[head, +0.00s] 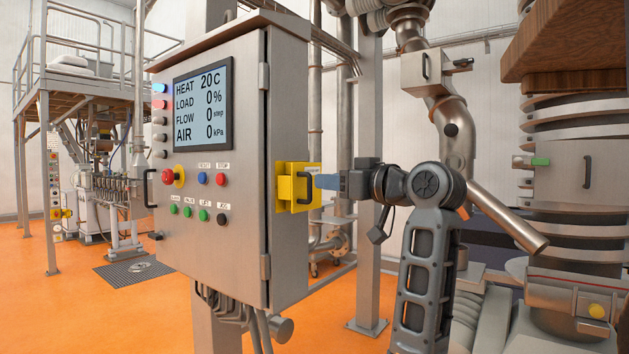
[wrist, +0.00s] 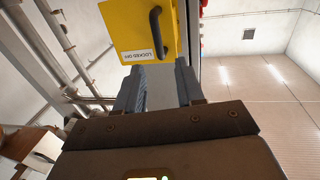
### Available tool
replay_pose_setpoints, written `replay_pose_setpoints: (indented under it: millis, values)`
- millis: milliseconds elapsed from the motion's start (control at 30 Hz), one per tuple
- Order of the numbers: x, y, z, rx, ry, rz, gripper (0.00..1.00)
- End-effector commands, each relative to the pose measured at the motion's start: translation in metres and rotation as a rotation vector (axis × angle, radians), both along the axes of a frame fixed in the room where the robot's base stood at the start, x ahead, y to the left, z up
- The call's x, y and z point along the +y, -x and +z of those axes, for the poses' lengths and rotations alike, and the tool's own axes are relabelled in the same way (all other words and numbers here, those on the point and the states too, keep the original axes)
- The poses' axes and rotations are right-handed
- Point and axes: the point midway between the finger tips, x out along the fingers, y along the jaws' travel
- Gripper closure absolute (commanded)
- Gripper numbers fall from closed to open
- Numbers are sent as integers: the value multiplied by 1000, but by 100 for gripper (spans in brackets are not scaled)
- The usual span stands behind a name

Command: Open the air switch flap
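The yellow air switch flap (head: 313,176) is on the right side of the grey control cabinet and looks closed. It has a dark bar handle (head: 305,187). In the wrist view the yellow flap (wrist: 137,22) fills the upper middle, with its black curved handle (wrist: 156,35) and a small white label (wrist: 138,55). My gripper (head: 318,182) points left at the flap in the head view. In the wrist view my gripper (wrist: 160,68) is open, its two fingers apart with nothing between them. The handle lies beyond the fingertips; the exact distance cannot be told.
The control cabinet (head: 250,130) carries a screen (head: 202,107) and several buttons. Behind my arm stand a grey post (head: 368,150) and pipes. Large machinery (head: 570,160) with a slanting pipe (head: 500,215) is at the right. Orange floor (head: 130,315) is open at the left.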

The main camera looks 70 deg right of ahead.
Motion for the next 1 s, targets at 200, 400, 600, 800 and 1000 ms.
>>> replay_pose_setpoints:
  millis: [200,400,600,800,1000]
  values:
    - [-14,-32,1,1,-2,2,62]
    - [-23,-50,0,0,-1,0,62]
    - [-25,-54,-1,0,0,-2,62]
    - [-25,-54,-1,0,0,-1,67]
    - [-25,-54,-1,0,0,-1,86]
